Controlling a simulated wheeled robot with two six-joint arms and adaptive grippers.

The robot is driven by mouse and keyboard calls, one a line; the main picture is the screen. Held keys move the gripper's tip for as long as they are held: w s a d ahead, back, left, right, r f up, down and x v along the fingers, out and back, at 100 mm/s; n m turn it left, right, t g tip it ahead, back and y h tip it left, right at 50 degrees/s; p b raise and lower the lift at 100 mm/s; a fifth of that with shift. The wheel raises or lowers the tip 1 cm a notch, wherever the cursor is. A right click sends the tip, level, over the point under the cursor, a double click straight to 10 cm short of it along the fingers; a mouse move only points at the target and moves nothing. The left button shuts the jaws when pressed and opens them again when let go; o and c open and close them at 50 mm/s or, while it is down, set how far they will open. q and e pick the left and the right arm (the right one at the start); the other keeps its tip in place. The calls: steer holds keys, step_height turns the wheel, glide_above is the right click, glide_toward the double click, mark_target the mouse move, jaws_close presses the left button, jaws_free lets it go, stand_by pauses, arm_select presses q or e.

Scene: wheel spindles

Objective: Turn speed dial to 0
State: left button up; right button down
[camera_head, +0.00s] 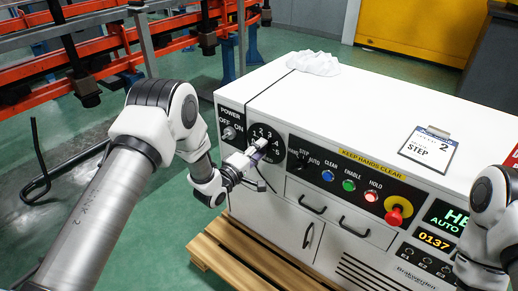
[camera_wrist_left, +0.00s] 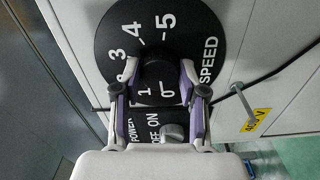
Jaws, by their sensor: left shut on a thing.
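The speed dial (camera_head: 268,134) is a black disc with white numbers on the left part of the white cabinet's front panel. In the left wrist view the disc (camera_wrist_left: 185,45) shows the numbers and the word SPEED. My left gripper (camera_head: 259,151) reaches the dial from the left. In the left wrist view its two fingers (camera_wrist_left: 157,85) are shut on the black dial knob (camera_wrist_left: 156,70), one on each side. The 0 and 1 marks lie between the fingertips. I cannot tell for sure where the knob points. Only links of my right arm show; its gripper is out of view.
The power switch (camera_head: 229,132) sits left of the dial, close to the gripper. The mode lever (camera_head: 300,160), buttons and red emergency stop (camera_head: 394,216) lie to the right. A white cloth (camera_head: 313,63) and a card (camera_head: 428,148) lie on top. A wooden pallet (camera_head: 240,252) is below.

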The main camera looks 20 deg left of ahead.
arm_select(q)
steer(key=shift+n, duration=0.6)
steer(key=o, duration=1.1)
steer(key=shift+o, duration=0.2)
steer(key=v, duration=1.2)
